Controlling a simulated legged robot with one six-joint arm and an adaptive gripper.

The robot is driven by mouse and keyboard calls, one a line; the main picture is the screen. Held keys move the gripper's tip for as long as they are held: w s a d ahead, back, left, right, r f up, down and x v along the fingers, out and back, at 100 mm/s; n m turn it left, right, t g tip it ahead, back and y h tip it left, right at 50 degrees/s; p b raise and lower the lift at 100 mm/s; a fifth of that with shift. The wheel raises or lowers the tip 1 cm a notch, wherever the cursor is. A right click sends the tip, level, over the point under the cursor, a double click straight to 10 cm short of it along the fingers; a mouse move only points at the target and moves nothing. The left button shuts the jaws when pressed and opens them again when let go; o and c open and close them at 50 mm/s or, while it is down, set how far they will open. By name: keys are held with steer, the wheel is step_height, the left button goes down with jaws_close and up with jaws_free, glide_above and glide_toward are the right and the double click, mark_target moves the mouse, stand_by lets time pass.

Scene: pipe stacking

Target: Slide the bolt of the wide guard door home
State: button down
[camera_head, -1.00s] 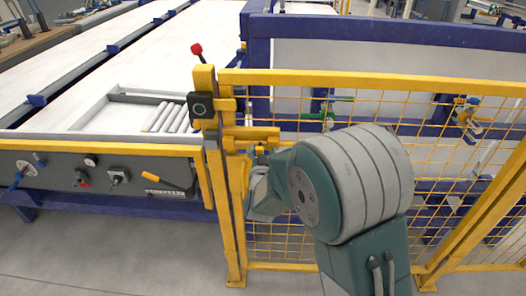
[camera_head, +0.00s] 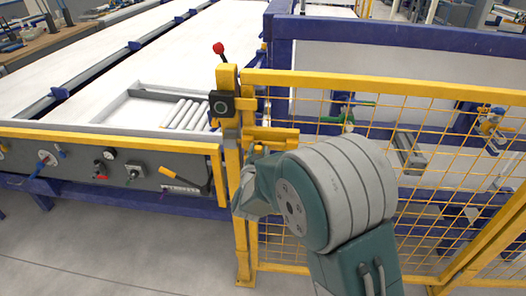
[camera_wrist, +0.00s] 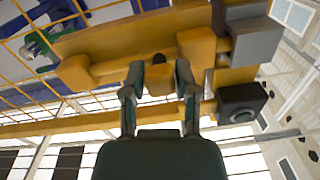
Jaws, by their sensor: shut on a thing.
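The wide guard door (camera_head: 370,84) is a yellow frame with wire mesh at the right, beside a yellow post (camera_head: 236,200). A yellow bolt mounting (camera_head: 270,136) sits at the door's upper left edge; it also shows in the wrist view (camera_wrist: 130,42). In the wrist view the bolt (camera_wrist: 158,80) has a yellow block handle on a rod between two yellow brackets. My gripper (camera_wrist: 159,84) is shut on this handle, one finger on each side. In the head view my gripper (camera_head: 252,165) is at the door edge, and my wrist hides part of the bolt. The rod's end is unclear.
A black switch box (camera_head: 222,104) is on the post, with a red-knobbed lever (camera_head: 218,48) above. A white conveyor table (camera_head: 130,70) with a control panel (camera_head: 110,165) stands at the left. Blue framework (camera_head: 400,34) stands behind the mesh. Grey floor at lower left is clear.

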steer(key=shift+c, duration=1.8)
jaws_free()
steer(key=shift+a+f, duration=0.1)
steer(key=shift+a, duration=0.35)
steer(key=shift+s+d, duration=0.1)
steer(key=shift+s, duration=0.05)
steer(key=s, duration=1.1)
steer(key=shift+s+a, duration=0.2)
steer(key=shift+s, duration=0.1)
steer(key=shift+w, duration=0.1)
